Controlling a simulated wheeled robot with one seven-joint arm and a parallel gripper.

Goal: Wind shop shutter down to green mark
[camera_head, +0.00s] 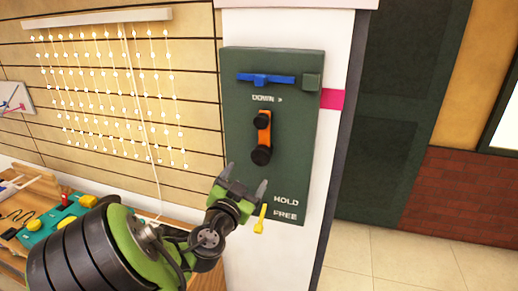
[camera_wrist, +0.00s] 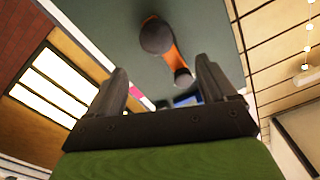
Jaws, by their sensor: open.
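A dark green panel (camera_head: 285,150) is on a white pillar. It carries an orange crank (camera_head: 265,130) with a black knob (camera_head: 261,155) at its lower end, below a "DOWN >" label. A blue bar (camera_head: 265,79) lies across the panel's top, left of a grey-green block (camera_head: 312,81). A yellow lever (camera_head: 260,219) hangs beside the words HOLD and FREE, its lower end near FREE. My gripper (camera_head: 245,180) is open and empty, below the crank. In the wrist view the crank (camera_wrist: 180,62) and knob (camera_wrist: 157,35) show beyond my fingers (camera_wrist: 161,78). I cannot identify the shutter or green mark.
A pink strip (camera_head: 332,99) crosses the pillar right of the panel. A bench at lower left holds a teal board (camera_head: 52,234) with yellow and red parts. Strings of lights (camera_head: 110,95) hang on the slatted wall. Tiled floor (camera_head: 400,263) is clear at right.

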